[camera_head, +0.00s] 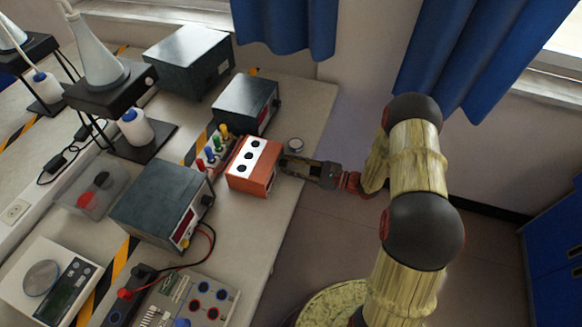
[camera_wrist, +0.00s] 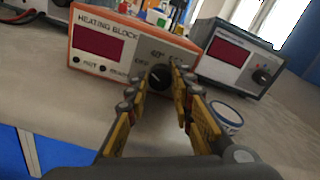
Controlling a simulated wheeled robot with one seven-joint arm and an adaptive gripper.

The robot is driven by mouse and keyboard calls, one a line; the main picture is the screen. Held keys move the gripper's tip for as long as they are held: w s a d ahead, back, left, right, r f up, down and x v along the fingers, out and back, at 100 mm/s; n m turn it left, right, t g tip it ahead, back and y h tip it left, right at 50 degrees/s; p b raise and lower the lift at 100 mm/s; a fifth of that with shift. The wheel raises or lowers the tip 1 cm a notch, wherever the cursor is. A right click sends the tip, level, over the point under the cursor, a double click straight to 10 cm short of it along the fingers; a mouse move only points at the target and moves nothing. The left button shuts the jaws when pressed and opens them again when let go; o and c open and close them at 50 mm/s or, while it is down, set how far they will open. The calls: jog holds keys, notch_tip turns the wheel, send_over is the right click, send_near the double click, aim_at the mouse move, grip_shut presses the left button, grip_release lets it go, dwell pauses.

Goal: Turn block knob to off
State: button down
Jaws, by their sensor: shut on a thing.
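The orange heating block (camera_head: 252,167) stands near the bench's right edge, with dark round wells in its white top. In the wrist view the heating block (camera_wrist: 115,50) shows its front, with a dark red display and a black round knob (camera_wrist: 159,77) at the right of the panel. My gripper (camera_head: 290,166) reaches the block's front from the right. In the wrist view my gripper (camera_wrist: 159,80) has its fingers on both sides of the knob, shut on it. The fingers partly hide the knob, and its pointer's setting is hard to read.
A dark instrument box (camera_head: 246,103) stands behind the block. Another dark box (camera_head: 162,204) with red leads stands nearer. A small round white container (camera_head: 295,145) sits close to my gripper; it also shows in the wrist view (camera_wrist: 227,117). Several coloured-top tubes stand left of the block.

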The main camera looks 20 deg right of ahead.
jog(key=shift+n+b, duration=0.4)
jog(key=shift+n, duration=0.6)
jog(key=c, duration=1.5)
grip_release()
jog(key=shift+c, duration=0.2)
jog(key=v, duration=1.2)
